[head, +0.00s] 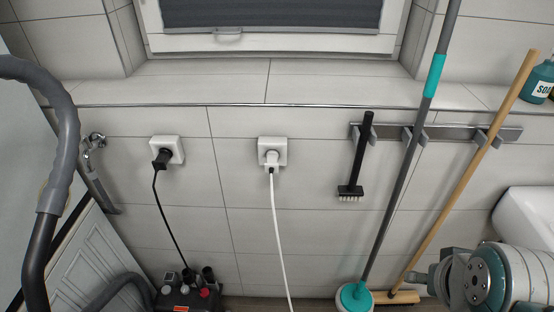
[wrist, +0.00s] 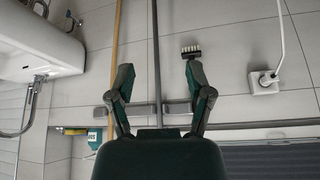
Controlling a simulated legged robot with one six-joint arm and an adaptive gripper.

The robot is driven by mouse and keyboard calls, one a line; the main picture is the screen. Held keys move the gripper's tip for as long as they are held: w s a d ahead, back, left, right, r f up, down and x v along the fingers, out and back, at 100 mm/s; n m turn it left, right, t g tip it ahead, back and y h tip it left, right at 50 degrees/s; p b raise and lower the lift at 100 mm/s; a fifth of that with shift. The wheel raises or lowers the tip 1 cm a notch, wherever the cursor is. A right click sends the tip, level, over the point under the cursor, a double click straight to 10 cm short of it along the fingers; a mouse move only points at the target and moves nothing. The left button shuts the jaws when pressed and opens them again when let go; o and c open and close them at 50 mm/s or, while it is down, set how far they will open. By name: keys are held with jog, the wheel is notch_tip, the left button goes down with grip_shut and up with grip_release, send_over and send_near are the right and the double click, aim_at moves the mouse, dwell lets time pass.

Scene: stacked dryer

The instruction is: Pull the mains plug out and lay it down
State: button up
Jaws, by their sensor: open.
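Two mains plugs sit in wall sockets. A black plug (head: 161,160) is in the left white socket (head: 176,146), with a black cable (head: 168,215) running down. A white plug (head: 271,160) is in the middle white socket (head: 280,145), with a white cable (head: 279,235) hanging down. The wrist view shows the white plug (wrist: 268,79) at the right, with the wall upside down. My gripper (wrist: 158,68) is open and empty, its fingers apart, left of the white plug in that view and clear of it. The black plug is outside the wrist view.
A brush (head: 356,165), a teal-and-grey mop (head: 410,145) and a wooden broom (head: 470,160) hang on a wall rail right of the sockets. A grey hose (head: 65,130) is at the left. A dark appliance (head: 188,295) stands below the black plug. The wall between sockets is clear.

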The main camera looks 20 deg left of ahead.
jog(key=w+a+n+t+y, duration=0.2)
jog(key=w+a+t+y, duration=0.15)
jog(key=w+a, duration=0.9)
jog(key=t, duration=0.8)
send_near(272, 169)
jog(key=shift+n+y, duration=0.35)
jog(key=shift+n, duration=0.05)
jog(key=x, duration=0.4)
jog(key=shift+w+d+f, duration=0.15)
jog(key=shift+x, duration=4.4)
